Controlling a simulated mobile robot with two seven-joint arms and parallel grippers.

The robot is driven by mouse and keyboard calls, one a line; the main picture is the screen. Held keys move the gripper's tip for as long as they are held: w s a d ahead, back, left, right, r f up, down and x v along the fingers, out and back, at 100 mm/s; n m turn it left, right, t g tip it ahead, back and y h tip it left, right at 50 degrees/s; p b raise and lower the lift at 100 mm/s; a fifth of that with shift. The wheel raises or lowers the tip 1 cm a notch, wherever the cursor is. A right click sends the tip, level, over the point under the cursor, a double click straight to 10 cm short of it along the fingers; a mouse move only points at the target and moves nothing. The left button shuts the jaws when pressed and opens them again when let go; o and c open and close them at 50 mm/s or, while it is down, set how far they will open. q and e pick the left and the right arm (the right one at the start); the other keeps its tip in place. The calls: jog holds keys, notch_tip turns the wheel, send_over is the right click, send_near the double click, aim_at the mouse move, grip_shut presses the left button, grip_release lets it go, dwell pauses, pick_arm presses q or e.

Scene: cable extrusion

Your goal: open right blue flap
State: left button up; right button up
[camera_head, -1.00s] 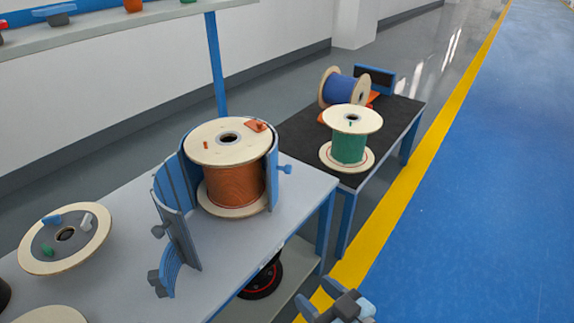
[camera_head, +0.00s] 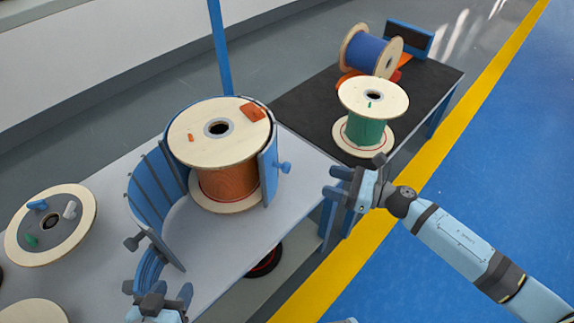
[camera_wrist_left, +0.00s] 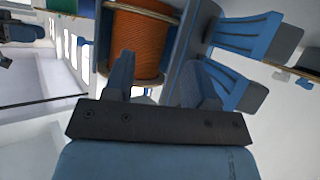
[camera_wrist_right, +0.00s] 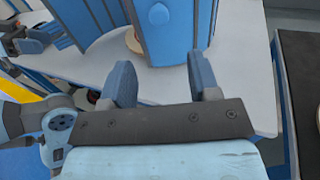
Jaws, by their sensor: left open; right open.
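The right blue flap (camera_head: 268,172) stands upright against the right side of the copper-orange cable spool (camera_head: 228,183), with a blue knob (camera_head: 285,167) pointing outward. The right flap also fills the upper middle of the right wrist view (camera_wrist_right: 178,38). My right gripper (camera_head: 336,188) is open and empty, right of the knob and apart from it. The left blue flap (camera_head: 158,187) is swung outward, away from the spool. My left gripper (camera_head: 163,298) is open at the bottom of the head view, near the left flap's outer end; contact is unclear.
A white table (camera_head: 225,255) carries the spool and flaps. A pale disc with small parts (camera_head: 68,232) lies at the left. A black-topped table (camera_head: 307,113) behind holds a green spool (camera_head: 364,132) and a blue spool (camera_head: 372,52). Blue floor at the right is free.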

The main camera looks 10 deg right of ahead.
aim_at(287, 168)
jog(key=x, duration=1.2)
jog(key=shift+a, duration=0.15)
